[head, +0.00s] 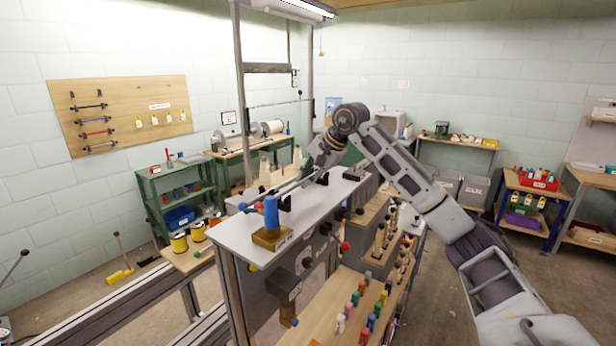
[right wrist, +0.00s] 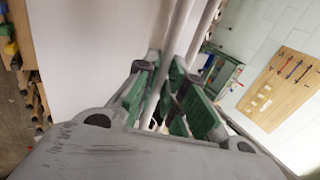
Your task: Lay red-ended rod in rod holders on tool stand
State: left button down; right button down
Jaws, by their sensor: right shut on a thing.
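My right gripper (head: 316,164) is low over the far part of the white-topped tool stand (head: 238,229). It is shut on a thin grey rod (head: 285,188), which slants toward the near left over the white top. In the right wrist view the rod (right wrist: 166,60) passes between the green finger pads (right wrist: 170,92), and a second pale bar runs beside it. Dark rod holders stand on the top, one near the middle (head: 285,203) and one farther back (head: 322,178). The rod's end colour is too small to tell, and I cannot tell whether it touches the holders. My left gripper is out of view.
A blue cylinder on a wooden block (head: 271,238) stands at the stand's near edge. Pegs and coloured pieces (head: 368,310) fill a lower wooden shelf to the right. A metal post (head: 241,100) rises behind the stand. A wall board (head: 125,112) holds several rods.

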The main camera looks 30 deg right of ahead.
jog(key=shift+f, duration=0.4)
jog(key=shift+f+b, duration=0.5)
dwell(0.7)
jog(key=c, duration=1.4)
grip_release()
jog(key=shift+c, duration=0.2)
jog(key=v, duration=1.2)
